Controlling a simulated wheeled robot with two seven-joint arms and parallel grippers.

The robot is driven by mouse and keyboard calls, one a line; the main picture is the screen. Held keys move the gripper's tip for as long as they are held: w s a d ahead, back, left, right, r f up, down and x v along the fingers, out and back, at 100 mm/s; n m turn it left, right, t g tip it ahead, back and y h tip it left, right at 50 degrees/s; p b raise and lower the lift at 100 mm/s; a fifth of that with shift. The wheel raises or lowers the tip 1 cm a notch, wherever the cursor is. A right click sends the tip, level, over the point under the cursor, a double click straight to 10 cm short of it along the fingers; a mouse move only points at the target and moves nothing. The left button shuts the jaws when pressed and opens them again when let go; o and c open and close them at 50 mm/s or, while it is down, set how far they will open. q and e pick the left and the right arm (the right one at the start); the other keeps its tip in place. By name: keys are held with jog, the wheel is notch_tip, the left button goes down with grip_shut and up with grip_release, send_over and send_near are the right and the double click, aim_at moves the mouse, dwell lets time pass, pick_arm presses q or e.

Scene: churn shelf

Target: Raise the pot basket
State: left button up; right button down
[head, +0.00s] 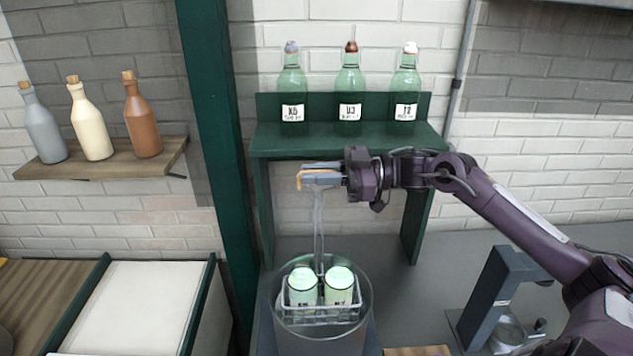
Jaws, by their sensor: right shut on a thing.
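A tall thin grey handle (319,235) rises upright from the basket. My right gripper (312,178) is shut on the top of this handle, straight above the vessel. The basket's lower part shows only through the vessel wall. My left gripper is not in view.
A green shelf (345,141) with three labelled bottles (349,85) stands behind my right gripper. A green post (222,150) is to the left. A dark stand (490,290) is at the lower right. A wooden wall shelf (105,163) holds three corked bottles.

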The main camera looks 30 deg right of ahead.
jog(key=shift+r, duration=0.4)
jog(key=c, duration=1.5)
grip_release()
jog(key=shift+d+f, duration=0.1)
jog(key=shift+f, duration=0.1)
jog(key=shift+f, duration=0.1)
jog(key=shift+s+d+b, duration=0.1)
jog(key=shift+d+b, duration=0.15)
jog(key=shift+b, duration=0.05)
jog(key=b+v, duration=0.3)
jog(key=v, duration=0.4)
jog(key=shift+d, duration=0.15)
